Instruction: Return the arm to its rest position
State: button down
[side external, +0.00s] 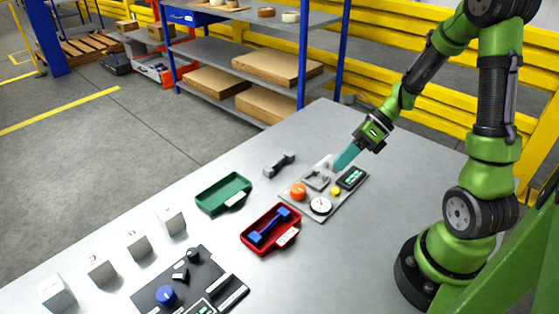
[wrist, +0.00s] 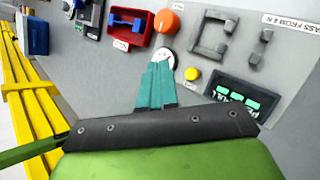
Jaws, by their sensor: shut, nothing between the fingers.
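My gripper (side external: 341,163) has teal fingers, shut together with nothing between them. It is above the back part of the grey test plate (side external: 325,206), near its grey bracket (side external: 316,180); I cannot tell the exact gap. In the wrist view the closed fingers (wrist: 160,65) overlap the lower part of the white round dial (wrist: 163,54). The plate carries an orange knob (side external: 298,190), the dial, a yellow button (side external: 336,191) and a dark display (side external: 351,178) with green marks. My arm is bent, reaching left from its base at the right.
A red tray (side external: 262,252) holds a blue dumbbell-shaped part (side external: 268,226). A green tray (side external: 214,206) looks empty. A grey dumbbell-shaped part (side external: 279,165) lies behind. Several grey blocks (side external: 171,221) and a black control panel (side external: 196,278) are left. Yellow rails (side external: 420,115) stand behind the table.

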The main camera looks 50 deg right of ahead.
jog(key=s+a+r+n+t+h, duration=0.1)
jog(key=a+r+n, duration=0.4)
jog(key=n, duration=0.9)
jog(key=s+a+r+n+t+h, duration=0.2)
jog(key=s+a+r+n+h, duration=0.2)
jog(key=r+n, duration=0.6)
jog(key=a+n+h, duration=0.1)
jog(key=n, duration=0.2)
jog(key=shift+s+a+r+n, duration=0.15)
jog(key=shift+s+r+n, duration=0.15)
jog(key=shift+n, duration=0.1)
